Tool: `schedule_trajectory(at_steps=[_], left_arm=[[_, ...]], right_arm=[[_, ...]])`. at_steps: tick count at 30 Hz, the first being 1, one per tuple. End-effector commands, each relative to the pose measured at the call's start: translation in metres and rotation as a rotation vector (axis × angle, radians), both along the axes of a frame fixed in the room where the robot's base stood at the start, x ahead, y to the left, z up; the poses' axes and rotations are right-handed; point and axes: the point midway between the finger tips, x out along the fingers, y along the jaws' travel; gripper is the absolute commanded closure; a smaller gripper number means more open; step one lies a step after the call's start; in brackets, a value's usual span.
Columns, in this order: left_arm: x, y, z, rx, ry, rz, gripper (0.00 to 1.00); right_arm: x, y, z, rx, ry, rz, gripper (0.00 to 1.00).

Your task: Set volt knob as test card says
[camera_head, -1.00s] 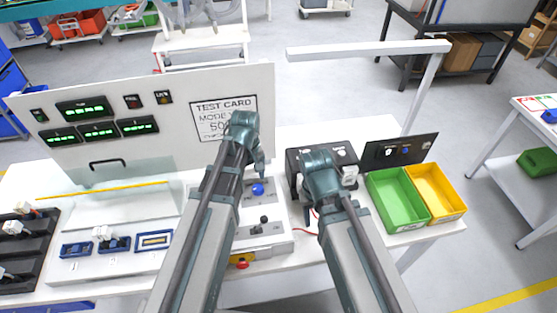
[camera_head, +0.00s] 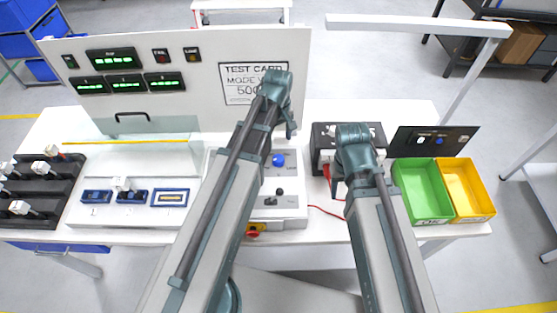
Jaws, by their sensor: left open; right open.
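The test card (camera_head: 240,84) is on the white upright panel; its text reads "TEST CARD", "MODE" and "50", and the rest is hidden behind my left arm. A round blue knob (camera_head: 278,160) sits on the white control box (camera_head: 290,212), with a black lever-like knob (camera_head: 280,193) below it. I cannot read the knob's setting. My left gripper (camera_head: 291,130) is open and empty, above and slightly right of the blue knob, apart from it. My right gripper (camera_head: 337,185) is open beside the black box, partly hidden by its own arm.
Green displays (camera_head: 127,86) are on the panel. A green bin (camera_head: 430,217) and a yellow bin (camera_head: 492,215) stand at the right. A black box (camera_head: 322,142) and a fixture with slots (camera_head: 85,218) flank the work area.

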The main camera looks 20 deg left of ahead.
Motion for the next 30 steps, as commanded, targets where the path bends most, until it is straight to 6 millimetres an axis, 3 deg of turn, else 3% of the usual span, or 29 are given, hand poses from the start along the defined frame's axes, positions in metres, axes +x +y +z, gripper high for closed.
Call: schedule_trajectory(at_steps=[1,18,30], left_arm=[[0.000,0.000,-0.015,0.000,0.000,0.000,0.19],[0.000,0.000,-0.092,0.000,0.000,0.000,0.19],[0.000,0.000,-0.101,0.000,0.000,0.000,0.19]], right_arm=[[0.000,0.000,-0.015,-0.001,0.000,0.002,0.50],[0.000,0.000,-0.092,-0.002,0.001,0.014,0.50],[0.000,0.000,-0.101,-0.003,0.000,0.012,0.50]])
